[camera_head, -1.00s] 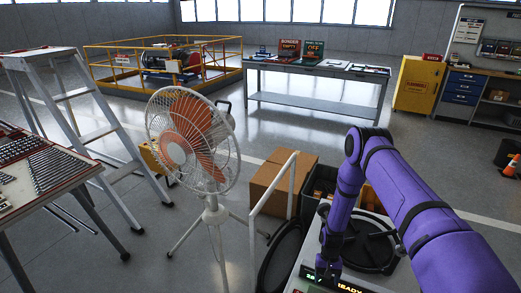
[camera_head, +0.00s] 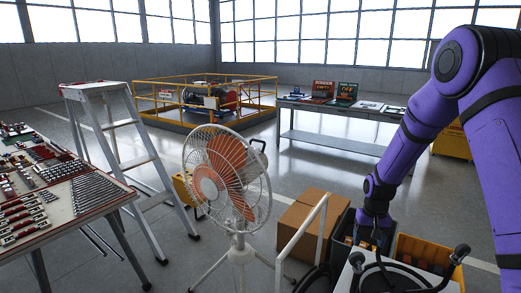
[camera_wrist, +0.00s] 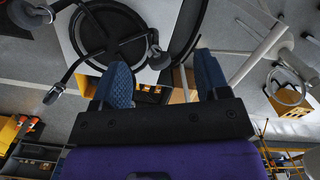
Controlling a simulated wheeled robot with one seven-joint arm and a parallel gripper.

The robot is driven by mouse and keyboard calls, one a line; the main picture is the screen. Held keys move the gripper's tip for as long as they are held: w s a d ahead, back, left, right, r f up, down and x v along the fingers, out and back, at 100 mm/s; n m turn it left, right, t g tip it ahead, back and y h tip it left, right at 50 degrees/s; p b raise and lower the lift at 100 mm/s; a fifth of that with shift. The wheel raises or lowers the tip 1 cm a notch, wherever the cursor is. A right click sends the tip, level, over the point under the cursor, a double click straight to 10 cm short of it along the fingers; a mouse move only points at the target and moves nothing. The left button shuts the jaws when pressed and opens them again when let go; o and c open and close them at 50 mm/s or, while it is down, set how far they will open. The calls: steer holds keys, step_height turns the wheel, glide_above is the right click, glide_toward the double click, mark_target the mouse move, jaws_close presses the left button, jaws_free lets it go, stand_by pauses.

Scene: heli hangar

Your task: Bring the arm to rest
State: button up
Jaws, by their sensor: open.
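My purple arm (camera_head: 425,115) rises at the right of the head view, bends high up and comes down again. My gripper (camera_head: 372,240) hangs below it, small and dark, over or beside a white-topped stand (camera_head: 345,280) at the lower right; I cannot tell the gap there. In the wrist view my gripper (camera_wrist: 163,78) has its two blue-padded fingers wide apart, with nothing between them. Beyond the fingers are the stand's white top (camera_wrist: 65,40) and a black ring-shaped item (camera_wrist: 110,35) on it.
A white fan (camera_head: 228,180) stands left of the arm, with cardboard boxes (camera_head: 305,225) between. A yellow bin (camera_head: 425,250) and a dark bin (camera_head: 343,225) sit close to my gripper.

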steer(key=s+a+r+t, duration=0.1)
steer(key=s+r, duration=0.3)
steer(key=r, duration=0.4)
steer(key=s+r+n+t, duration=0.1)
steer(key=s+r, duration=0.2)
steer(key=r, duration=0.5)
steer(key=s+a+r+t, duration=0.1)
steer(key=s+r, duration=0.3)
steer(key=r, duration=0.5)
steer(key=s+r+t, duration=0.1)
steer(key=s+r, duration=0.2)
steer(key=s, duration=0.4)
steer(key=s+a+r+t, duration=0.1)
steer(key=s+r, duration=0.2)
steer(key=s, duration=0.5)
steer(key=s+r+n+t, duration=0.1)
steer(key=s+r, duration=0.2)
steer(key=s, duration=0.5)
steer(key=shift+a+r, duration=0.2)
steer(key=shift+r, duration=0.2)
steer(key=shift+w, duration=0.4)
